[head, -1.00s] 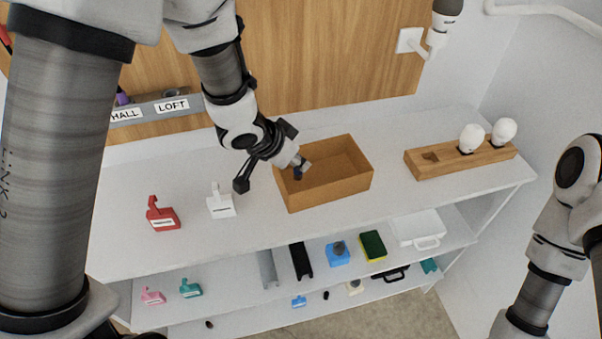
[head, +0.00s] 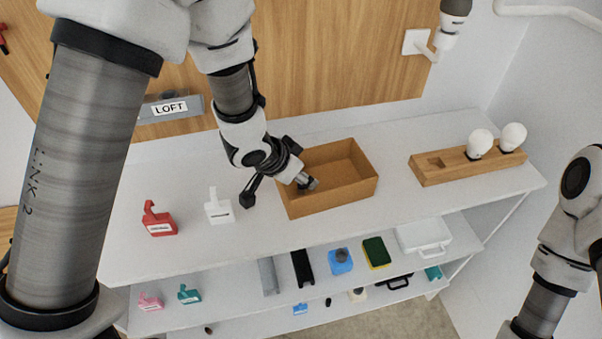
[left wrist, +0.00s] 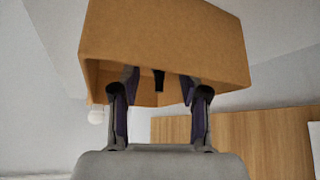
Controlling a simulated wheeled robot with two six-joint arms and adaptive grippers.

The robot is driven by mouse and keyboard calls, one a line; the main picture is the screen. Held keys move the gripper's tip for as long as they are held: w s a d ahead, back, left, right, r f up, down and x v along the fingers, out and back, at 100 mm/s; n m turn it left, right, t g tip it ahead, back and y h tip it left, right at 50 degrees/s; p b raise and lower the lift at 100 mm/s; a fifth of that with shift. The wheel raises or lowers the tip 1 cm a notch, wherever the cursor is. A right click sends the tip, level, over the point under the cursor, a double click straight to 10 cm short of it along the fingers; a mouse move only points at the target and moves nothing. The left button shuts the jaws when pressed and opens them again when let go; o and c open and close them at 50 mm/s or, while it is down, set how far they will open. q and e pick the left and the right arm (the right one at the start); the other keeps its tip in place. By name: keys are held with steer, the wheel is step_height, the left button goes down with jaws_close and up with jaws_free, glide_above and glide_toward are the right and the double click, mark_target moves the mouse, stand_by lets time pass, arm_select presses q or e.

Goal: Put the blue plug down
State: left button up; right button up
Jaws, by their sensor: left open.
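My left gripper (head: 308,183) is at the left inside part of the brown open box (head: 345,196), with its fingertips at or just below the rim. In the left wrist view its two fingers stand apart. A small dark piece (left wrist: 159,80) shows between and beyond them, against the inside of the box; it looks black, and I cannot tell whether it is the blue plug. No clearly blue plug shows elsewhere on the top shelf. My right arm is at the right edge and its gripper is out of frame.
A red tagged item (head: 159,220) and a white one (head: 217,208) stand left of the box. A wooden holder (head: 440,176) with two white bulbs stands right. Lower shelves hold a blue item (head: 340,262), a sponge (head: 376,252) and a white case (head: 422,236). The top front edge is clear.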

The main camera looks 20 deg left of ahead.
arm_select(q)
steer(key=shift+r, duration=0.4)
steer(key=p+v, duration=0.2)
steer(key=v, duration=0.9)
steer(key=shift+s+r, duration=0.25)
steer(key=shift+r, duration=0.05)
